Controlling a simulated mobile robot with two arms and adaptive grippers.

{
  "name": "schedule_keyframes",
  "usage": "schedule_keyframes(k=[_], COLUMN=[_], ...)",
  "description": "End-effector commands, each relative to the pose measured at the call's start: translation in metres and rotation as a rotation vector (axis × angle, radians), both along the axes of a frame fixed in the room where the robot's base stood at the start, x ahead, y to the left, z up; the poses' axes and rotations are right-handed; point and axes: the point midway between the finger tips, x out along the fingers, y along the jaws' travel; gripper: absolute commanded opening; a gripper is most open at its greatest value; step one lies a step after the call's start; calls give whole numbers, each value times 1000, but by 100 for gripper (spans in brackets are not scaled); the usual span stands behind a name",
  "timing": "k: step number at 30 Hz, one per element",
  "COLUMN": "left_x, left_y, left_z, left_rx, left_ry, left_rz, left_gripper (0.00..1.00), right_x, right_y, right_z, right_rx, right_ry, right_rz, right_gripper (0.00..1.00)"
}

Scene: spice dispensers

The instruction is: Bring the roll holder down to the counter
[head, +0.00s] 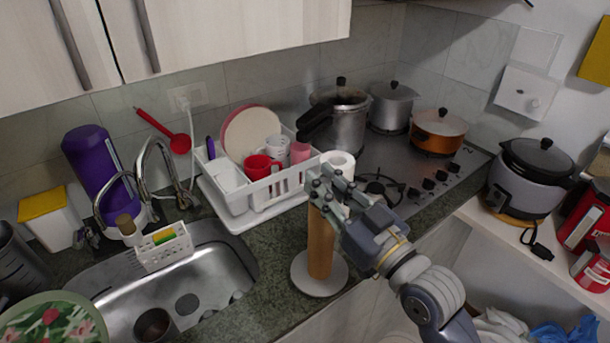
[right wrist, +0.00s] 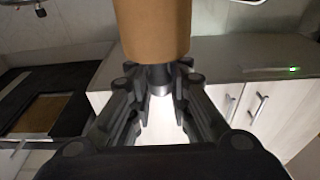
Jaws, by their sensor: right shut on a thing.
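The roll holder, an upright brown cylinder (head: 320,245) on a round pale base (head: 320,284), shows in the head view over the counter strip right of the sink, near the front edge. I cannot tell whether the base touches the counter. My right gripper (head: 326,195) is shut on the holder near its upper end and hides part of it. In the right wrist view the brown cylinder (right wrist: 153,25) is at the top, and the fingers (right wrist: 160,85) close around a narrow grey post at its end. My left gripper is not in view.
The counter (head: 265,285) is bare beside the base. The sink (head: 205,275) lies left, and a white dish rack (head: 265,195) with cups stands behind. A white roll (head: 338,160) shows behind my gripper. The stove with several pots (head: 340,115) is at the back right.

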Motion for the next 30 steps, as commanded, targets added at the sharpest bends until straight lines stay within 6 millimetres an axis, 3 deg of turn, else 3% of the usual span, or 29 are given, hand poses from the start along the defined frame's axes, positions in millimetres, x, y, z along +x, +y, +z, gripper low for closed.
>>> schedule_keyframes(k=[6, 13, 18, 25, 30], left_x=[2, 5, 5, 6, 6], left_y=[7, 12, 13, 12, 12], left_z=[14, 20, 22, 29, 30], left_rx=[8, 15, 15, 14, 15], left_ry=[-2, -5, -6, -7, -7], left_rz=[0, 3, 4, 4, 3], left_gripper=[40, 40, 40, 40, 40], right_x=[43, 75, 82, 82, 82], right_y=[18, 32, 35, 35, 35], right_z=[0, -4, -8, -35, -42], right_rx=[2, 2, 2, -1, 3], right_ry=[-2, -5, -3, -1, -4], right_rz=[0, 1, 1, 1, -1], right_gripper=[0, 0, 0, 0, 0])
